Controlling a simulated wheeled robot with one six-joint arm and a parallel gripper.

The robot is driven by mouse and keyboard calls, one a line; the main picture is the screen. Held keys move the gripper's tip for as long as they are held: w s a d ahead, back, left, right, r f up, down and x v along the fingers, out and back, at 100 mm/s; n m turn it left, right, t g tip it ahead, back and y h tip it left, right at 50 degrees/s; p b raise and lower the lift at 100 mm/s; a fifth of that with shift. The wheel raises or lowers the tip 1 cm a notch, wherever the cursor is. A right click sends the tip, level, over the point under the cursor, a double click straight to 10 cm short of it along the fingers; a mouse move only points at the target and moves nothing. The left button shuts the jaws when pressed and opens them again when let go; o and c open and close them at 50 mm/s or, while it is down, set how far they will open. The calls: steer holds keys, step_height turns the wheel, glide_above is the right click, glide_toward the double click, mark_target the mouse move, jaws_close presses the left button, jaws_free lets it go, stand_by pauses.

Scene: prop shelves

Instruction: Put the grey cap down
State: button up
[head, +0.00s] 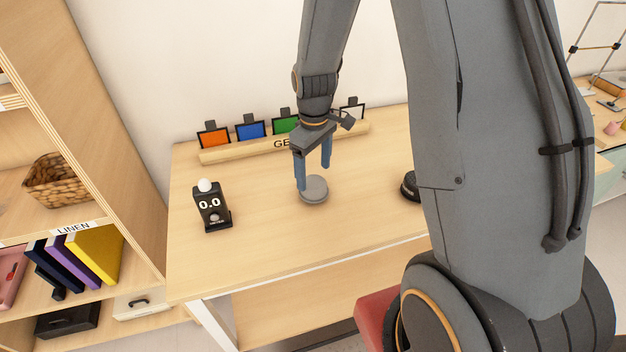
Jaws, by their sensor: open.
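The grey cap (314,190) is a round, flat disc on the light wood table (270,245). It appears to rest on the tabletop near the middle. My gripper (313,178) points down over the cap with its two blue fingers apart. The left finger reaches down beside the cap's left edge, and the right finger ends above its far right side. I cannot tell whether either finger touches the cap.
A black device (211,208) reading 0.0 with a white knob stands left of the cap. A wood rail (235,152) with coloured cards runs along the back. A dark round object (409,186) is partly hidden by my arm. A shelf (125,120) stands left. The table front is clear.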

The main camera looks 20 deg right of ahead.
mark_target(314, 181)
step_height(314, 181, up, 8)
steer(key=b, duration=0.2)
steer(key=s+m+t, duration=0.1)
steer(key=s+m, duration=0.6)
steer(key=s, duration=0.8)
steer(key=shift+r, duration=0.45)
steer(key=shift+a, duration=0.1)
steer(key=shift+c, duration=0.5)
